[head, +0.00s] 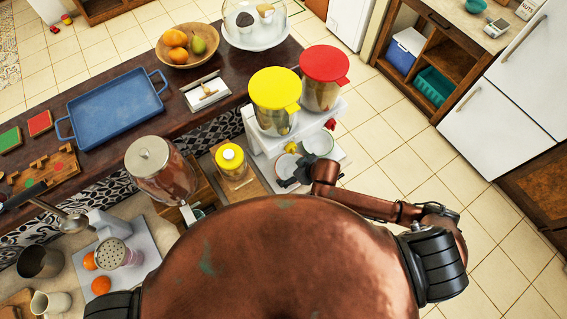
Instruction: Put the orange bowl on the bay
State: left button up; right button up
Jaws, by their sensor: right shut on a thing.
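My right gripper (292,181) reaches in from the right, low beside the white drink dispenser. It is shut at the near edge of a small round bowl (285,163), which looks like the orange bowl; its inside looks pale and its outer colour is hard to tell. A second, pale round bowl (318,143) sits just right of it, at the dispenser's front. The white dispenser (258,137) carries a yellow-lidded container (275,88) and a red-lidded container (324,65). I cannot tell which part is the bay. My left gripper is out of view.
The dark counter holds a blue tray (117,104) and a wooden fruit bowl (187,58). Tiled floor (400,165) is clear at right.

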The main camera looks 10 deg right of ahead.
aim_at(285, 165)
jog(key=shift+w+a, duration=0.4)
jog(key=shift+w, duration=0.2)
jog(key=shift+w+a+r+p, duration=0.15)
jog(key=shift+w+a, duration=0.25)
jog(key=shift+w, duration=0.2)
jog(key=shift+w+a+f+p, duration=0.15)
jog(key=shift+w+a, duration=0.25)
jog(key=shift+w, duration=0.2)
jog(key=shift+w+a+f, duration=0.15)
jog(key=shift+w+f, duration=0.05)
jog(key=shift+f, duration=0.5)
jog(key=shift+s+f, duration=0.1)
jog(key=o, duration=1)
jog(key=shift+f, duration=0.1)
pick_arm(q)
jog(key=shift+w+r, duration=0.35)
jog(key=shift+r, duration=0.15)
